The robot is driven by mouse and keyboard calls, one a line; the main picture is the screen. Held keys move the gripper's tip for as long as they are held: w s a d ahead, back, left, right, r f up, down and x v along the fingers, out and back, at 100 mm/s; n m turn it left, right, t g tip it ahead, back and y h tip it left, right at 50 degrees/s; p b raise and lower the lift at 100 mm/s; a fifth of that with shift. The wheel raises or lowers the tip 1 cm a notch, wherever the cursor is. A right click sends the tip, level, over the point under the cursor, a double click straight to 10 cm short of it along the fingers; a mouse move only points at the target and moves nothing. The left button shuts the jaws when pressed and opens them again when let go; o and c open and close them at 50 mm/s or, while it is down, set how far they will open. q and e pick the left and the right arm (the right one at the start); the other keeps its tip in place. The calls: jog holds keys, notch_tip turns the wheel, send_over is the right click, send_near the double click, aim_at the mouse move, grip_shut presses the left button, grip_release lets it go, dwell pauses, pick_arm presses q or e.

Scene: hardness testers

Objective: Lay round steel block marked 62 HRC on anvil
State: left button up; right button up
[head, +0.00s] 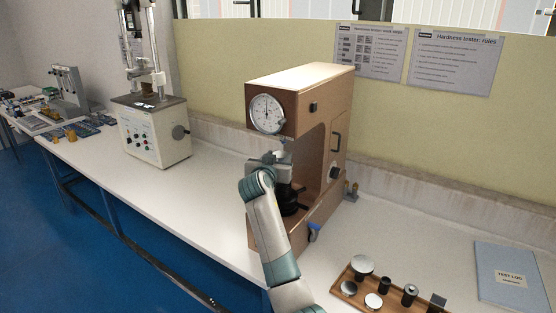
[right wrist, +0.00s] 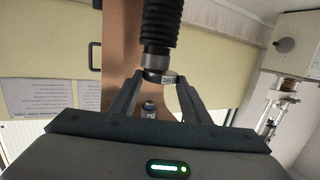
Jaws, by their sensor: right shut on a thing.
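The brown hardness tester (head: 318,100) with a round dial stands mid-bench in the head view. My right gripper (head: 280,163) reaches into its opening. In the right wrist view the fingers of this gripper (right wrist: 157,82) are shut on a small round steel block (right wrist: 168,79) with a pale label, too small to read fully. The block is right at the end of the metal anvil (right wrist: 157,60) above the black bellows (right wrist: 160,25); I cannot tell whether they touch. The indenter tip (right wrist: 149,107) lies on the block's other side. In the head view the gripper hides the block. My left gripper is not in view.
A wooden tray (head: 334,289) with round blocks and dark fittings lies at the front right. A blue test log (head: 513,276) lies farther right. A blue-handled lever (head: 314,230) juts from the tester's base. Another tester (head: 152,130) stands at left, with clear bench between.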

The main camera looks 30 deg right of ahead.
jog(key=shift+a+f+b, duration=0.1)
jog(key=shift+b, duration=0.2)
dwell(0.8)
jog(key=o, duration=1.4)
jog(key=shift+c, duration=1.3)
jog(key=shift+s+a, duration=0.3)
jog(key=shift+s, duration=0.05)
jog(key=f+p+v, duration=0.1)
jog(key=v, duration=0.5)
jog(key=shift+r+p, duration=0.15)
jog(key=shift+p, duration=0.2)
